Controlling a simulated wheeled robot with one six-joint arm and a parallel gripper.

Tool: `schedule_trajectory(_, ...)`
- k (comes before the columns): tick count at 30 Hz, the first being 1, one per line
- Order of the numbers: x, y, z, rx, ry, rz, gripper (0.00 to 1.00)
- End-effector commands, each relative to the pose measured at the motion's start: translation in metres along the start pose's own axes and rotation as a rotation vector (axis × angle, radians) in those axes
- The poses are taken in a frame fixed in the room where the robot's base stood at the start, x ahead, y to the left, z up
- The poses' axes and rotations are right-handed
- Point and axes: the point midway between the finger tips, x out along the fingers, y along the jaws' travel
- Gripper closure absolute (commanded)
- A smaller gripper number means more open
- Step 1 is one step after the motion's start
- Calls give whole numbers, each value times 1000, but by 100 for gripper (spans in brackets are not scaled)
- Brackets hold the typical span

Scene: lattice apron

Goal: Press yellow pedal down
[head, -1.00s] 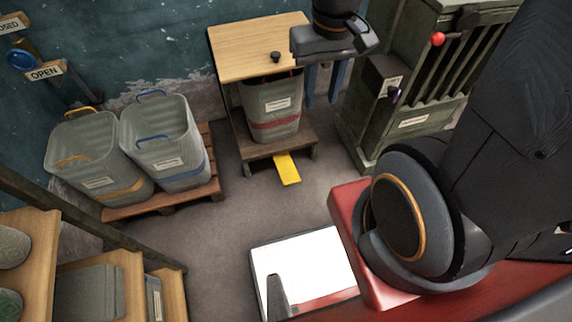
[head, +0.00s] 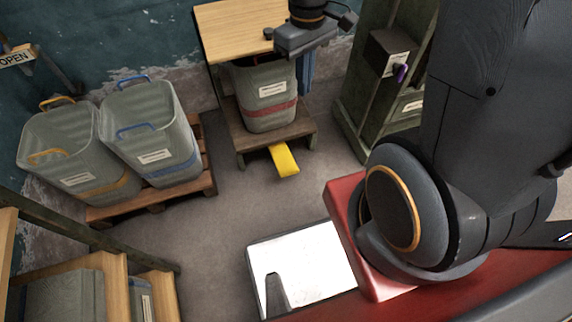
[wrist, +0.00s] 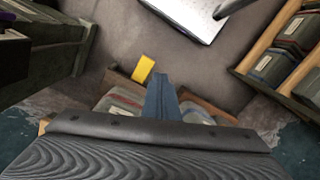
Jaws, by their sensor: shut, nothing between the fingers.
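The yellow pedal (head: 284,160) sticks out low at the front of a wooden stand (head: 243,145). It also shows in the wrist view (wrist: 143,69), just left of and beyond my fingertips. My gripper (head: 305,75) is above the stand, near the right edge of its wooden top and beside the bin. In the wrist view my blue fingers (wrist: 161,97) are together with nothing between them. They look apart from the pedal. Part of the fingers is hidden behind the gripper body in the head view.
A grey bin with a red band (head: 266,95) stands on the stand's shelf. Two more bins (head: 150,140) sit on a pallet at left. A green cabinet (head: 375,95) stands at right. The floor (head: 225,205) in front of the pedal is clear.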

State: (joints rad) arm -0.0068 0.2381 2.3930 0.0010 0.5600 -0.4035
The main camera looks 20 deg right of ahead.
Motion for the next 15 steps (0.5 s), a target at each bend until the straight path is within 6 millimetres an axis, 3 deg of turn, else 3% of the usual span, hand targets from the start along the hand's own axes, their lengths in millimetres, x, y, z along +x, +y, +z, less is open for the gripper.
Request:
schedule_trajectory(1,22,5,-10,-39,-9,-4,100)
schedule_trajectory(15,163,37,-82,-458,-65,-44,100)
